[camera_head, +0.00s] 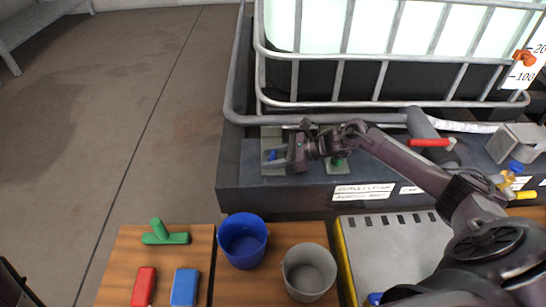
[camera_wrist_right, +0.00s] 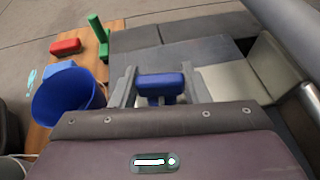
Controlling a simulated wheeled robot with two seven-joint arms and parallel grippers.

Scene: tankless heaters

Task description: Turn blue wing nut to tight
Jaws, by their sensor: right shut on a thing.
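The blue wing nut (camera_head: 272,155) sits on a light mounting plate (camera_head: 272,132) on the dark ledge in the head view. It shows as a blue block in the right wrist view (camera_wrist_right: 160,85). My right gripper (camera_head: 281,158) reaches it from the right, with one grey finger on each side, and is shut on it. The nut's lower part and stem are largely hidden by the gripper in the wrist view. A green knob (camera_head: 338,161) on a second plate lies just right, partly under my right arm.
A caged white tank (camera_head: 385,55) stands behind the ledge. Red (camera_head: 430,142) and yellow-handled parts are at right. In front, wooden tops hold a blue bucket (camera_head: 243,240), a grey bucket (camera_head: 309,272), and green, red and blue pieces. The floor at left is clear.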

